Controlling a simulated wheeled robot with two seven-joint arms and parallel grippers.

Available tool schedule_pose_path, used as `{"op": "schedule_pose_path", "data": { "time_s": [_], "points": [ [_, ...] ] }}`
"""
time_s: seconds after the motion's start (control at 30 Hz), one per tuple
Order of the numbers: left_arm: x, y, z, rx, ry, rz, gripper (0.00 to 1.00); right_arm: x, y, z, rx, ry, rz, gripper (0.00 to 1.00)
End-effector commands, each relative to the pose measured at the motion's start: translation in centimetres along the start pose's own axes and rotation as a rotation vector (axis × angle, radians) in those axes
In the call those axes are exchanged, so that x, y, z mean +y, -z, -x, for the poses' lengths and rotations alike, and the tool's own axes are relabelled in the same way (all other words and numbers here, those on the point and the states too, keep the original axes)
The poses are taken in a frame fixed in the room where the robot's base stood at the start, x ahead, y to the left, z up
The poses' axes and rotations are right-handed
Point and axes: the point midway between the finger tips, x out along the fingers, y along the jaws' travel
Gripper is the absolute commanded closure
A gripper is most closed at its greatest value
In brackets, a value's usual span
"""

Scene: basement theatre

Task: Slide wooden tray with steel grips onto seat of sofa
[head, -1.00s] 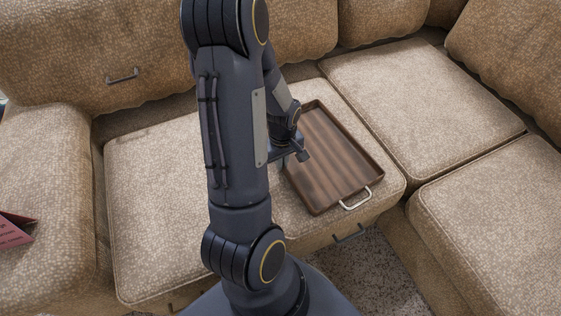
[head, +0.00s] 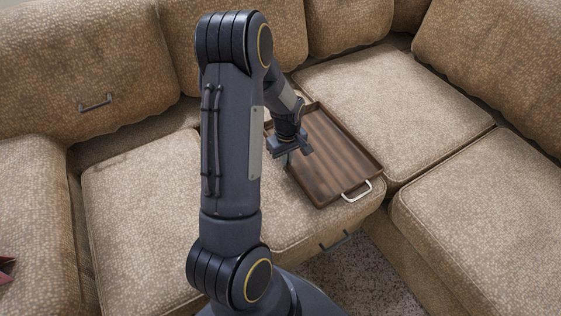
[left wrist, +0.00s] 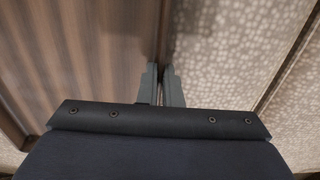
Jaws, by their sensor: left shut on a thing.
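The wooden tray (head: 335,152) is dark brown with a raised rim and a steel grip (head: 357,190) at its near right end. It lies on the middle seat cushion of the sofa (head: 140,190), with its right corner close to the seam with the neighbouring cushion. My left gripper (head: 290,152) is at the tray's left long side, shut on its rim. In the left wrist view the closed fingers (left wrist: 165,84) pinch the rim, with the tray floor (left wrist: 85,50) to the left and sofa fabric to the right. The tray's far grip is not visible. My right gripper is out of view.
The right-hand seat cushions (head: 400,110) are bare. Sofa backrests (head: 80,60) rise behind. A dark handle (head: 337,240) sits on the seat front, above speckled carpet (head: 350,280). A red object (head: 6,268) shows on the left armrest. My left arm hides part of the seat.

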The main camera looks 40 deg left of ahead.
Motion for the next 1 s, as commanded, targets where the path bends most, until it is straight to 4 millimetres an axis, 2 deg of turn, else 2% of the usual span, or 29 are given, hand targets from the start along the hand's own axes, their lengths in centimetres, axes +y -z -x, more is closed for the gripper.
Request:
{"op": "schedule_pose_path", "data": {
  "time_s": [0.37, 1.0],
  "points": [
    [0.4, 0.1, 0.0, 0.000, -0.001, -0.003, 1.00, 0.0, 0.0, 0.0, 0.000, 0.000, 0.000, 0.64],
    [6.6, 0.8, 0.0, 0.001, -0.001, -0.003, 1.00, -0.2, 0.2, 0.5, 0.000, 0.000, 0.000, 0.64]
  ]
}}
